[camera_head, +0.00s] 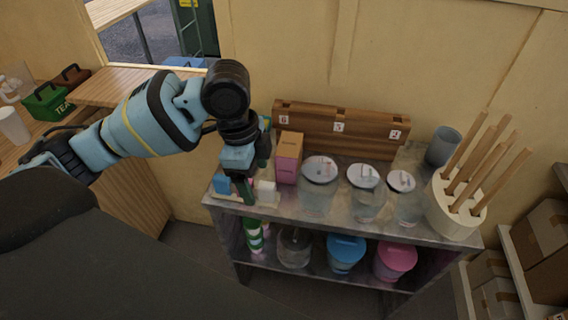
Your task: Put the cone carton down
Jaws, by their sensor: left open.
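A pink box with an orange-brown top and side (288,158) stands upright on the top of the metal shelf unit, in front of the wooden rack; it appears to be the cone carton, though its label is too small to read. My left gripper (246,192) is open and points down over the left end of the shelf top, to the left of the box and apart from it. Small blue and white items (266,190) lie around its fingertips and are partly hidden by them; I cannot tell if the fingers touch them. My right gripper is not in view.
Lidded glass jars (319,186) stand right of the box, with a holder of wooden sticks (458,206) at the right end. The wooden rack (340,130) lines the back. Blue (345,254) and pink (395,262) tubs sit on the lower shelf. A wooden counter (140,88) is left.

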